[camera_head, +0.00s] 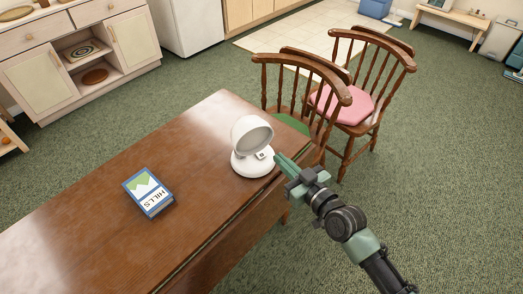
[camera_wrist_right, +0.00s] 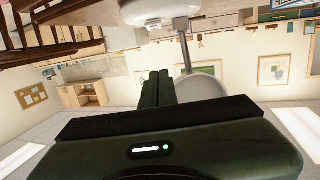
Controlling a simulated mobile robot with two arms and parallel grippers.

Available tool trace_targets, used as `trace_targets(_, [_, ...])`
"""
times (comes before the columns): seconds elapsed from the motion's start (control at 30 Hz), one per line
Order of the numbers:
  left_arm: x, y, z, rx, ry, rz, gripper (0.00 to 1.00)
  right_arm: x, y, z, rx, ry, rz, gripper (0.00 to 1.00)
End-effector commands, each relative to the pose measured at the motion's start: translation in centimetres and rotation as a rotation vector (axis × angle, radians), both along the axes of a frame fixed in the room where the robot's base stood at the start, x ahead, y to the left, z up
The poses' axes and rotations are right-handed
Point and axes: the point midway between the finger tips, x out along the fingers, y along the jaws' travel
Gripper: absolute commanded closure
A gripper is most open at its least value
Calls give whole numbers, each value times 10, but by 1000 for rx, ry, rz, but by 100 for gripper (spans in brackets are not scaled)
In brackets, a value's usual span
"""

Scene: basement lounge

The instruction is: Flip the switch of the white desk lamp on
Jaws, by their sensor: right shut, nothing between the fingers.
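The white desk lamp (camera_head: 252,134) stands upright near the right edge of the wooden table (camera_head: 90,215). A small white block with a dark mark, seemingly its switch (camera_head: 264,153), sits at the base's right side. My right gripper (camera_head: 279,158) is shut and empty, its green fingertips just right of that block; I cannot tell whether they touch. In the right wrist view, which is upside down, the lamp base (camera_wrist_right: 158,12) is at the top, and the shut fingers (camera_wrist_right: 160,88) partly cover the round lamp head (camera_wrist_right: 205,98). My left gripper is not in view.
A book marked HILLS (camera_head: 149,192) lies on the table left of the lamp. Wooden chairs, one with a pink cushion (camera_head: 342,106), stand just beyond the table's far right edge. The tabletop between book and lamp is clear.

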Motion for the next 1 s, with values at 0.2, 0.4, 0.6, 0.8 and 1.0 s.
trace_targets(0.2, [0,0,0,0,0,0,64,2,0,-1,-1,1,-2,100])
trace_targets(0.4, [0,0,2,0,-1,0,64,21,11,-2,2,0,-2,100])
trace_targets(0.6, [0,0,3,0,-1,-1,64,57,32,-8,1,0,-2,100])
trace_targets(0.8, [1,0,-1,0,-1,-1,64,90,52,-17,-2,3,-1,100])
trace_targets(1.0, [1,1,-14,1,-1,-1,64,90,51,-47,-2,2,-1,100])
